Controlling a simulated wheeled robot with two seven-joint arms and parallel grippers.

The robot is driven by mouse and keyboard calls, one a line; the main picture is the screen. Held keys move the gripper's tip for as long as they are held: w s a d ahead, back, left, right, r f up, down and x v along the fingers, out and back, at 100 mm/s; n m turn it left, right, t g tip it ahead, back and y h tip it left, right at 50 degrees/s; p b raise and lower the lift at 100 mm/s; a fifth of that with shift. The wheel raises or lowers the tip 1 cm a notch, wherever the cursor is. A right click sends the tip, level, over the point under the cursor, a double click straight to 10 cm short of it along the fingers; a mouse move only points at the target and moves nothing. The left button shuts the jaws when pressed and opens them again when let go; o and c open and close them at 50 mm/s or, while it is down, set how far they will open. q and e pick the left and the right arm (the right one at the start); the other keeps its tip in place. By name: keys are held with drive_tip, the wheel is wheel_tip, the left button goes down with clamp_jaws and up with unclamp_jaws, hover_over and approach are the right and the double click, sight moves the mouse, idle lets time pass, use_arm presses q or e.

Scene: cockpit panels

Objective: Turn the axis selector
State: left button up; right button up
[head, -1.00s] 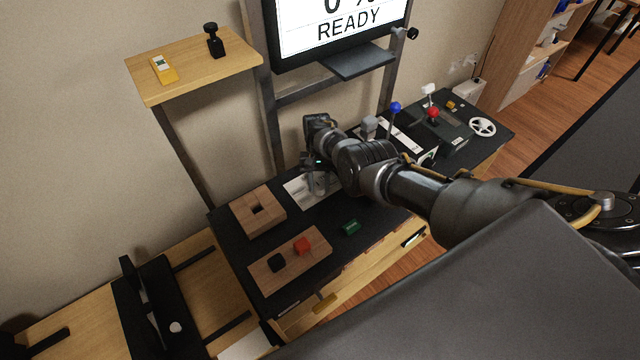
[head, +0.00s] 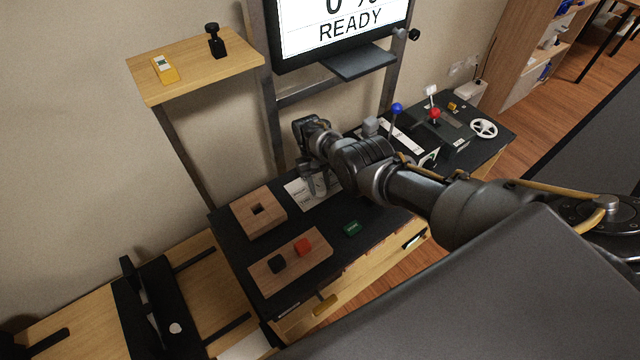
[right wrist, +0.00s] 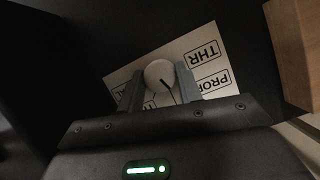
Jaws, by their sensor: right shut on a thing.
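The axis selector (right wrist: 160,75) is a round, light grey knob with a dark pointer line, seen in the right wrist view. It stands on a white label plate (right wrist: 206,62) printed with "THR" and "PROP" and other words partly hidden. My right gripper (right wrist: 160,88) is shut on the knob, one finger on each side. My left gripper is not in view.
On the black panel, a wooden block with a square hole (head: 259,212) and a board (head: 290,263) with black and red pieces lie left of the plate. A green piece (head: 352,228) lies in front. Levers with blue (head: 397,108) and red (head: 435,113) knobs stand right.

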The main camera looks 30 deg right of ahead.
drive_tip(key=shift+w, duration=0.1)
drive_tip(key=o, duration=1)
drive_tip(key=v, duration=1)
drive_tip(key=shift+r, duration=0.4)
drive_tip(key=shift+w, duration=0.1)
